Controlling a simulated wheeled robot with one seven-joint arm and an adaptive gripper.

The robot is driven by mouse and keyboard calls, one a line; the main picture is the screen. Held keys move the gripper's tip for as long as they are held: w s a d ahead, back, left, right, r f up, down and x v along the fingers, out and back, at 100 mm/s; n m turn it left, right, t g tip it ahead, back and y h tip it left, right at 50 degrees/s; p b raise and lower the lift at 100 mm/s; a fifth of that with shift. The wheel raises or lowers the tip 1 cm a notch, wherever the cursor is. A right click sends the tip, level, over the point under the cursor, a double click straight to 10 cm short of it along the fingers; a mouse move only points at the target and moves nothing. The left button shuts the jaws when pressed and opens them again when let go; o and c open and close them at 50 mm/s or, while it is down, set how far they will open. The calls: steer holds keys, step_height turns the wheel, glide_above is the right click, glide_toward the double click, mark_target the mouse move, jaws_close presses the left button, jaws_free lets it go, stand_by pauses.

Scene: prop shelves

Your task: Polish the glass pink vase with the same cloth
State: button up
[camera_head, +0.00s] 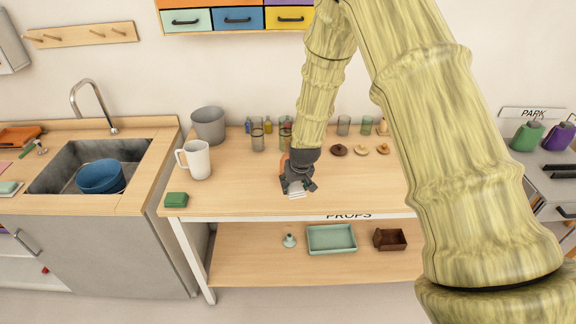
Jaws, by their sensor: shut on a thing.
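My gripper (298,188) is over the front middle of the props table, pointing down. It is shut on a small pale piece that looks like the cloth (297,194); the fingers hide most of it. Several small glass vessels stand at the back of the table. A brownish glass (257,140) is left of my arm, and another greyish glass (343,125) and a greenish glass (367,125) are to its right. I cannot tell which one is the pink vase; my arm covers part of the row.
Small brown lids (339,150) lie right of my arm. A teal tray (331,239) and brown box (390,239) are on the lower shelf. The table's front middle is clear.

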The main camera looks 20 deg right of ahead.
steer(key=shift+r+p, duration=1.45)
steer(key=shift+r, duration=1.3)
